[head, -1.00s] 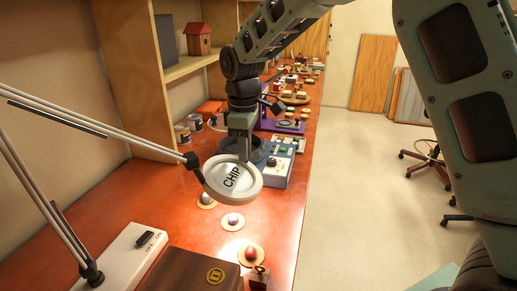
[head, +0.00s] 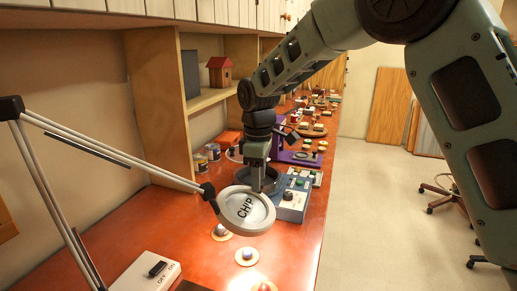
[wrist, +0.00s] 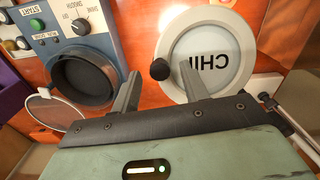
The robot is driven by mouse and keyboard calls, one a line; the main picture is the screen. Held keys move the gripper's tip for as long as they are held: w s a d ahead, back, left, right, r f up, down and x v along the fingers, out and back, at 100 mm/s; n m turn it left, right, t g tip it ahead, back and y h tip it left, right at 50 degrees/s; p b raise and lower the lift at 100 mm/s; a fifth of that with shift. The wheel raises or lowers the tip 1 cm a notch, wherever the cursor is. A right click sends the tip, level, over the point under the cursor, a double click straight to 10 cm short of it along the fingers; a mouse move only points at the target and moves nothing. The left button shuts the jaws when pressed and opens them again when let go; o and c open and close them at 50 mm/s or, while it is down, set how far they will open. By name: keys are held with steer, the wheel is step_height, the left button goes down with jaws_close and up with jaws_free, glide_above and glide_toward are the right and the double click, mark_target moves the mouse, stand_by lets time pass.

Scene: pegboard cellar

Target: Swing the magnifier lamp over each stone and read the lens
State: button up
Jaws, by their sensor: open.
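A round black knob (wrist: 160,69) sits at the lens rim. My gripper (wrist: 160,88) is open, its fingers either side of that knob as seen from the wrist; I cannot tell whether they touch it. My gripper (head: 257,182) is just behind the lens in the head view. A pale stone (head: 221,230), a bluish-white stone (head: 247,254) and a reddish stone (head: 265,287) sit on round discs, the last cut by the frame edge.
A blue-grey machine (head: 292,199) with knobs and a dark round opening (wrist: 85,82) stands behind the lens. A white OFF/ON switch box (head: 147,275) is at the front left. The lamp's jointed arm (head: 110,148) spans the left side. Shelves (head: 208,100) line the wall.

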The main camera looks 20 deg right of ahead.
step_height(320, 180, up, 17)
steer(key=b, duration=0.1)
steer(key=shift+f, duration=0.2)
steer(key=s+a+f+m, duration=0.15)
steer(key=s+f, duration=0.25)
steer(key=s, duration=0.4)
steer(key=s+a+f+m+y, duration=0.1)
steer(key=s+a+f, duration=0.2)
steer(key=s+f, duration=0.35)
steer(key=s+a+f+m, duration=0.1)
steer(key=s+a+f, duration=0.15)
steer(key=s, duration=0.75)
steer(key=s+d+f, duration=0.3)
steer(key=s+f, duration=0.3)
steer(key=s, duration=0.3)
steer(key=shift+s+d+m, duration=0.15)
steer(key=shift+d+m, duration=0.25)
steer(key=shift+m, duration=0.05)
